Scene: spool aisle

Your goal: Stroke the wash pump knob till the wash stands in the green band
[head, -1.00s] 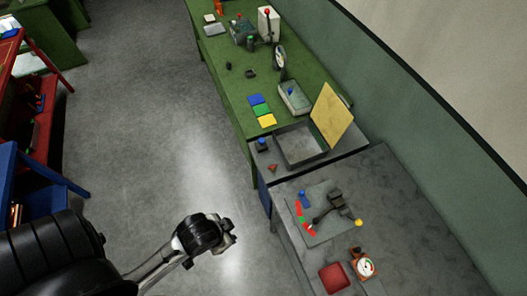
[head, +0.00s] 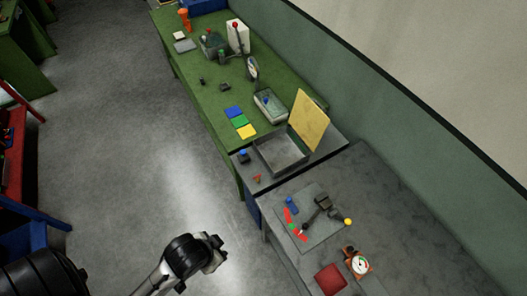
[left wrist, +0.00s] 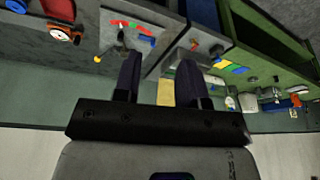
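I cannot tell for sure which part is the wash pump knob. On the grey bench, a plate (head: 318,237) carries a dark lever with a yellow ball knob (head: 348,222). A red-green-red strip (head: 292,219) lies beside it, with a small white mark near its lower red end; the wash level is too small to read. A round white dial (head: 361,264) in an orange-red mount stands nearby. My left gripper (head: 215,250) is over the floor left of the bench, touching nothing. In the left wrist view its two fingers (left wrist: 161,62) are apart with nothing between them. My right gripper is out of view.
A red pad (head: 331,278) lies at the bench front. An open grey bin (head: 266,158) with a raised yellow panel (head: 309,122) stands behind, beside a blue knob (head: 243,155). The green table (head: 205,95) beyond holds colored cards, a tray and a gauge.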

